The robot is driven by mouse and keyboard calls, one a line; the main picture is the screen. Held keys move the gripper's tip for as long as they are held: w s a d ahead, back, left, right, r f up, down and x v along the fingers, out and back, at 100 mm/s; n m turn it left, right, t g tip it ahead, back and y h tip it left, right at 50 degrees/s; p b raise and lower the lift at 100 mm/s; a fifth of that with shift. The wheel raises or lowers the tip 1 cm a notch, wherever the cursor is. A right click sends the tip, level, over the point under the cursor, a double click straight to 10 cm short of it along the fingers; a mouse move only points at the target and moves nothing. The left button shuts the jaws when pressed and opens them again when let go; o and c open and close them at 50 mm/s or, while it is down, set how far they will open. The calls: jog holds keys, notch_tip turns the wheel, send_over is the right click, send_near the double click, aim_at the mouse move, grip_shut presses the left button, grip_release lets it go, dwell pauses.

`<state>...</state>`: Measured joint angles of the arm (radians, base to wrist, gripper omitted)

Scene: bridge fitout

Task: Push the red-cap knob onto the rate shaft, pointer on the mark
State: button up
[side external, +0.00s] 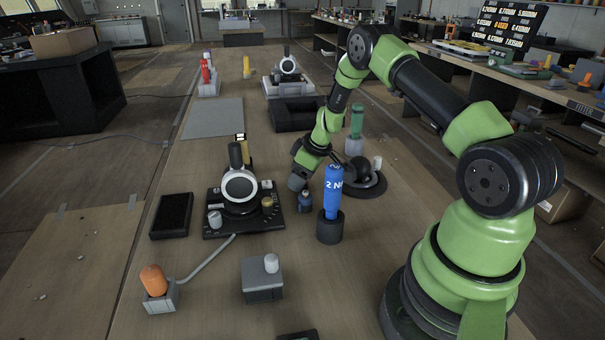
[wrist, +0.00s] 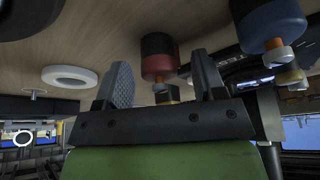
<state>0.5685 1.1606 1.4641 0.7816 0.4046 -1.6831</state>
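My gripper (wrist: 163,75) is open, its two dark fingers spread apart in the wrist view. A red-and-black cylinder (wrist: 157,66), which looks like the red-cap knob, shows beyond and between the fingertips, with room on both sides. In the side view my gripper (side external: 297,182) is low over the table, right of the black instrument panel (side external: 222,233). I cannot make out the red-cap knob there. I cannot tell which part is the rate shaft, and no mark is readable.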

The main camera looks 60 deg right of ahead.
grip_shut()
jog(key=shift+r, duration=3.55)
jog(key=s+a+r+m, duration=0.1)
jog(key=s+a+r, duration=0.2)
jog(key=a+r, duration=0.3)
jog(key=s+a+r+m, duration=0.1)
jog(key=s+a+r, duration=0.3)
jog(key=a+r, duration=0.3)
jog(key=a, duration=0.5)
jog(key=shift+a+h, duration=0.3)
jog(key=shift+h, duration=0.1)
jog(key=shift+r, duration=0.1)
